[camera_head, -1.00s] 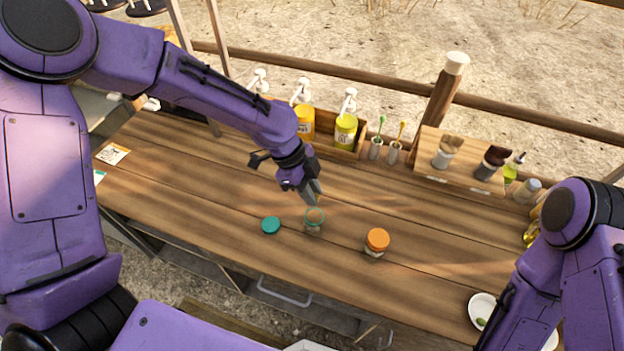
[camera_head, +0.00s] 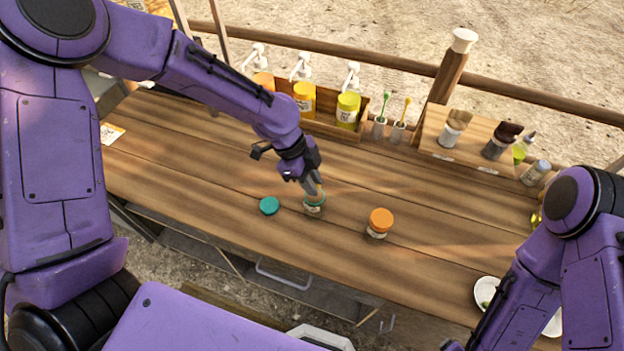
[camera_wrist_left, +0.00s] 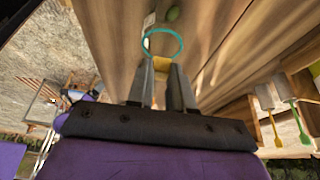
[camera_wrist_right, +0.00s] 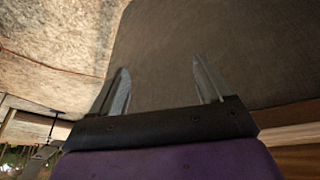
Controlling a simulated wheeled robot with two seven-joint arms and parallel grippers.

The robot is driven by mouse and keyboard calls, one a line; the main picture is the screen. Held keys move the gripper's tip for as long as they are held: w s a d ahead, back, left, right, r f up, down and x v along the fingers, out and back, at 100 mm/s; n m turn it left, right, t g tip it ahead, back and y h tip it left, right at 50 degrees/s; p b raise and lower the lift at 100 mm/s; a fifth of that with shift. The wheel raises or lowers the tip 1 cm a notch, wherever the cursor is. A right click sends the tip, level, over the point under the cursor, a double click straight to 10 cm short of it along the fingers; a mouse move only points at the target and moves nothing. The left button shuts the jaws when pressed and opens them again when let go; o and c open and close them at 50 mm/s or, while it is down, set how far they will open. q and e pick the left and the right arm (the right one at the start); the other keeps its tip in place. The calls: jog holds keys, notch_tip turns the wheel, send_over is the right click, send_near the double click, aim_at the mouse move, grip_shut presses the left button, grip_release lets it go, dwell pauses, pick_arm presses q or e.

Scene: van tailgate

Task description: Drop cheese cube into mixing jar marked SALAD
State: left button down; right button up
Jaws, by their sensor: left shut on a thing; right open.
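I cannot tell whether the cube is inside the rim. A small green item (camera_wrist_left: 172,13) shows beyond the rim. My right gripper (camera_wrist_right: 160,75) is open and empty in the right wrist view.
Yellow pump bottles (camera_head: 347,109) and brush holders line the back edge. A white plate (camera_head: 487,287) sits at the front right. Counter between is clear.

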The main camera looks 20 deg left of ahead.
pick_arm(q)
jog(key=c, duration=0.9)
grip_release()
jog(key=shift+c, duration=0.2)
jog(key=b+v, duration=0.1)
jog(key=v, duration=0.9)
jog(key=shift+r+b, duration=0.3)
jog(key=shift+b, duration=0.05)
jog(key=shift+a, duration=0.1)
